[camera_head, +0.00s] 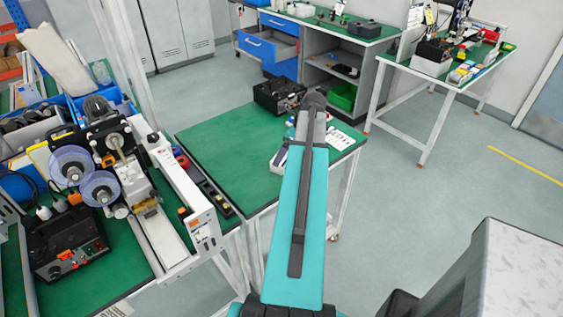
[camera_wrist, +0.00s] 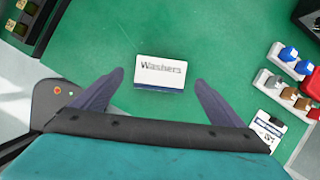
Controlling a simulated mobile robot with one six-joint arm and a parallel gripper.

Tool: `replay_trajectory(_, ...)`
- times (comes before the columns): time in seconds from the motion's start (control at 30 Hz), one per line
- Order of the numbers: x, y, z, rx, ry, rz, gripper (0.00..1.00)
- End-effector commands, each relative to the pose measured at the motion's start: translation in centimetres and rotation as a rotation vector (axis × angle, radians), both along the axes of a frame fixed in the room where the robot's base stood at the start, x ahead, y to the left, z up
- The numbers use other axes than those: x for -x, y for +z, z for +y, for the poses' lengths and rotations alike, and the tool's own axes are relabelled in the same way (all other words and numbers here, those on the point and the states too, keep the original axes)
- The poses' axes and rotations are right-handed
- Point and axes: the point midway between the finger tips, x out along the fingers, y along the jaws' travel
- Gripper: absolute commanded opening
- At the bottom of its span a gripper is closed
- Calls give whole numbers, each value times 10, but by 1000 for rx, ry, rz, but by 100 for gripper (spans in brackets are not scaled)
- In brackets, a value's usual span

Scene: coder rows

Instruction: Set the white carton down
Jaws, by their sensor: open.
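The white carton (camera_wrist: 160,68), printed "Washers", appears to lie flat on the green bench top (camera_wrist: 100,45) in the wrist view. My gripper (camera_wrist: 159,82) is open, with one dark finger to the left of the carton and one to the right. Clear green gaps show between the carton and both fingers, so neither touches it. In the head view my own arm hides the gripper, and I cannot make out the carton there for certain. The green bench (camera_head: 225,135) stands in the middle of that view.
In the wrist view, white racks with blue and brown pieces (camera_wrist: 290,54) stand at the right, beside a white labelled item (camera_wrist: 268,130). A dark tray (camera_wrist: 25,20) lies at the upper left. In the head view a black case (camera_head: 278,95) sits at the bench's back; its left part is clear.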

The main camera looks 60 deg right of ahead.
Motion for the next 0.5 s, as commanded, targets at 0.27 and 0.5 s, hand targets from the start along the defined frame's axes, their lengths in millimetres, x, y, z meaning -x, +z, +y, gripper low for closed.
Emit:
replay_trajectory(0.27, -1, -1, 1, 0, 1, 0, 92)
replay_trajectory(0.5, -2, -4, 1, -1, 2, 0, 92)
